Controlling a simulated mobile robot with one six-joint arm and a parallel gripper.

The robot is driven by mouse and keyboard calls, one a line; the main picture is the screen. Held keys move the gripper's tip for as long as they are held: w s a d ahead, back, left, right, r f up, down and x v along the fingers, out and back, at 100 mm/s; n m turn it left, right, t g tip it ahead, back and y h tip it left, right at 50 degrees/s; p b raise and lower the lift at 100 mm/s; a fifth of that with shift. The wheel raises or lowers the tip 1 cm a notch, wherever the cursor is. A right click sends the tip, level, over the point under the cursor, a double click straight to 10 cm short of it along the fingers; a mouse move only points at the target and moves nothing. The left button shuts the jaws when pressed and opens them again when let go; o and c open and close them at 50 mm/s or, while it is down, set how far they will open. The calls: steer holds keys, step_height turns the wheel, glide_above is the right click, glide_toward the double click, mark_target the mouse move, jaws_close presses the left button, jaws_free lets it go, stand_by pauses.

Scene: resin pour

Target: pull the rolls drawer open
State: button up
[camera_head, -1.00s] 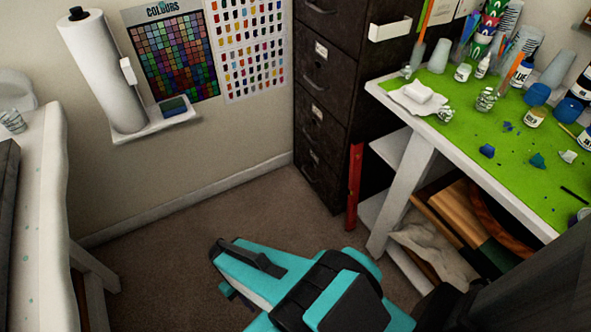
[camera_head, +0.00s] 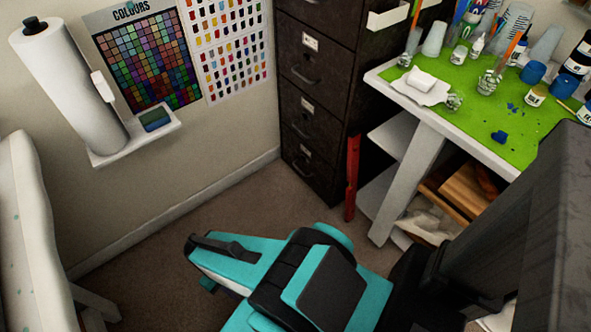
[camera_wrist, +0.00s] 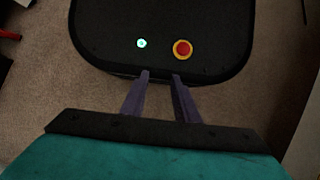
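The dark filing cabinet (camera_head: 345,75) stands in the corner at upper centre in the head view. Its stacked drawers, each with a label holder and a bar handle, all look shut. The labels are too small to read, so I cannot tell which is the rolls drawer. In the wrist view my gripper (camera_wrist: 161,76) is open and empty, its two fingers apart over my own base and the carpet. In the head view my teal arm is low in the picture, well in front of the cabinet, and its fingers cannot be made out.
A white workbench (camera_head: 428,133) with a green mat and pots stands right of the cabinet. A red upright object (camera_head: 352,178) stands between them. A paper roll (camera_head: 68,85) is on a wall shelf (camera_head: 137,142) at left. Bare carpet (camera_head: 240,193) lies before the cabinet.

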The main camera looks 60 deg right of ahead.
steer(key=m+h+b, duration=0.4)
steer(key=h+b, duration=1.1)
steer(key=b, duration=1.1)
glide_toward(299, 170)
steer(key=v, duration=0.3)
steer(key=shift+w+a, duration=0.15)
steer(key=shift+a, duration=0.1)
steer(key=shift+f+b+x, duration=0.2)
steer(key=shift+b+x, duration=1.1)
steer(key=shift+x, duration=5.65)
